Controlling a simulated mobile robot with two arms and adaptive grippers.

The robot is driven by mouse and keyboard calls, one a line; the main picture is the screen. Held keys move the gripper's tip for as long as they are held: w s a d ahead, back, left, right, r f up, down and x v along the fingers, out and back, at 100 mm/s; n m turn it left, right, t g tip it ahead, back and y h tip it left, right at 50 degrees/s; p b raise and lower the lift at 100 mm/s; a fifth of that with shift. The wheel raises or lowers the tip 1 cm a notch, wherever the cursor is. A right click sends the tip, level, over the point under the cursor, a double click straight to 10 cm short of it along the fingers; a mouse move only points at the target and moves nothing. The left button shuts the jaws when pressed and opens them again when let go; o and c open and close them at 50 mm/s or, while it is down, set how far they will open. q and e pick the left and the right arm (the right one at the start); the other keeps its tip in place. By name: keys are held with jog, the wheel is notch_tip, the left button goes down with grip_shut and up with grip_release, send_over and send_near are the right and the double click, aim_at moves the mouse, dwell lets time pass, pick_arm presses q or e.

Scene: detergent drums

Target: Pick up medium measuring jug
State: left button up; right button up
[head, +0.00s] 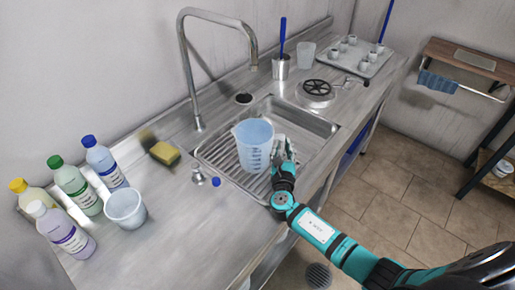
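A translucent pale blue measuring jug (254,147) stands upright over the ribbed drainer beside the sink. My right gripper (279,152) is close at its right side, by the handle side. The jug and the gripper's own links partly hide the fingers, so I cannot tell whether they are closed on the jug. A smaller translucent tub (125,210) stands at the lower left, and a clear container (306,56) stands at the back. My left gripper is not in view.
Several detergent bottles (73,187) stand at the left. A yellow sponge (164,153) lies behind the drainer. A tall tap (187,70) arches over the sink (300,125). A tray (355,60) of cups is at the back.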

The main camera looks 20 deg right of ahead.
aim_at(283, 143)
grip_shut()
jog(key=shift+r, duration=0.2)
dwell(0.4)
jog(key=shift+r, duration=1.45)
jog(key=s+d+r+b, duration=0.1)
jog(key=s+d, duration=0.2)
jog(key=s, duration=0.4)
jog(key=s+d+b, duration=0.1)
jog(key=s+d, duration=0.3)
jog(key=s, duration=0.3)
jog(key=shift+d+r, duration=0.3)
jog(key=shift+r, duration=0.1)
